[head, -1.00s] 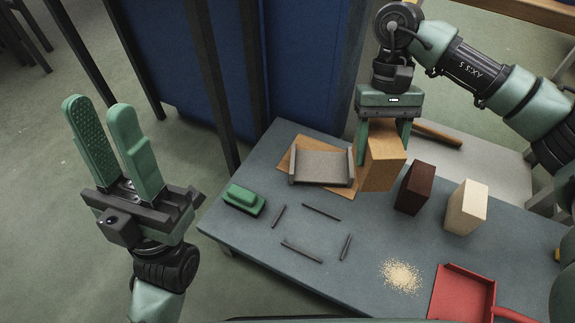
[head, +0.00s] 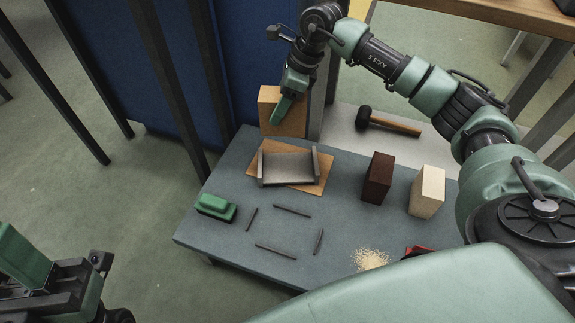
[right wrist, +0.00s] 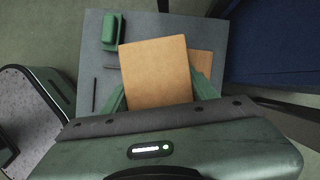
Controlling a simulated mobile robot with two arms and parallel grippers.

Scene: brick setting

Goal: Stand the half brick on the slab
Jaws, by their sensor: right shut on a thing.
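My right gripper (head: 284,106) is shut on a tan brick (head: 267,101), likely the half brick. It holds the brick raised at the table's far edge, behind the grey slab. In the right wrist view the brick (right wrist: 155,70) shows its broad face between the two green fingers. The grey slab (head: 287,167), with a low wall at each side, lies on an orange-brown board (head: 313,187); its top is empty. My left gripper (head: 22,258) is low at the left edge, away from the table; only one finger shows, the rest is cut off.
On the grey table (head: 222,240) stand a dark brown brick (head: 377,178) and a cream brick (head: 427,192). A green block (head: 215,207), several thin dark bars (head: 275,251) and a sandy pile (head: 370,258) lie in front. A mallet (head: 388,122) lies behind; a blue panel (head: 255,50) rises beyond.

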